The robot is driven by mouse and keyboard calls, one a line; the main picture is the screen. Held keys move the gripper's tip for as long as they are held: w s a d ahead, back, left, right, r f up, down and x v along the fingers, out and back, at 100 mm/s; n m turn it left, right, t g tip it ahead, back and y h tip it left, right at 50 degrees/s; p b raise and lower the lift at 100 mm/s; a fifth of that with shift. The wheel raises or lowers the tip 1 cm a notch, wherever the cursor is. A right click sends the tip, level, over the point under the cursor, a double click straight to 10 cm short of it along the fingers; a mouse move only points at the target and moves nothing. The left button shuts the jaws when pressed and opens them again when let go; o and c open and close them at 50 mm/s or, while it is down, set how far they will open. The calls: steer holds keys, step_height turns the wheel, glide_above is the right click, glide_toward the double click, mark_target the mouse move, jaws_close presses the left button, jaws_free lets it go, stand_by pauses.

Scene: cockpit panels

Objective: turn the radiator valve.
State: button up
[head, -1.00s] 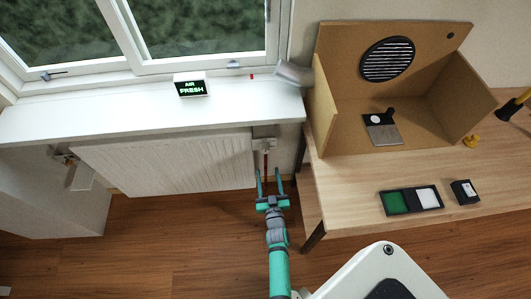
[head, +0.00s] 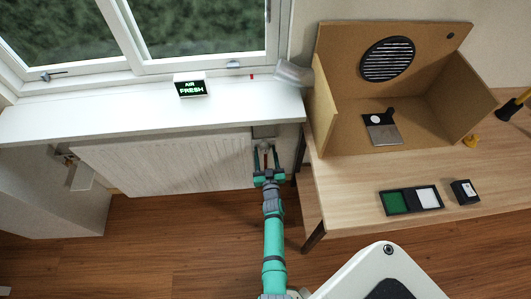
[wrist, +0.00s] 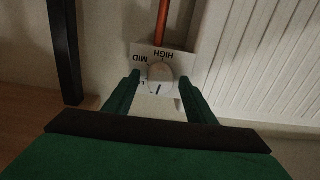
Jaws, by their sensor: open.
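The radiator valve (wrist: 159,78) is a pale round knob on a white plate (wrist: 189,62) in the wrist view. The plate reads HIGH and MID, with a third label partly hidden by a finger. A dark mark on the knob lies on the side towards my gripper. My gripper (wrist: 161,88) is open, with one green finger on each side of the knob; I cannot tell whether they touch it. In the head view my gripper (head: 268,156) is at the right end of the white radiator (head: 165,163), and the knob cannot be made out there.
A copper pipe (wrist: 162,22) runs from the plate. The windowsill (head: 130,112) overhangs the radiator and holds an AIR FRESH display (head: 190,86). A wooden table (head: 350,190) with an open box (head: 335,125) stands close on the right. Floor is clear below.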

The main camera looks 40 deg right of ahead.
steer(key=c, duration=1)
steer(key=shift+n, duration=1.1)
steer(key=shift+c, duration=0.2)
steer(key=o, duration=1)
steer(key=shift+o, duration=0.2)
steer(key=v, duration=1)
steer(key=shift+s+a, duration=0.2)
steer(key=shift+s, duration=0.1)
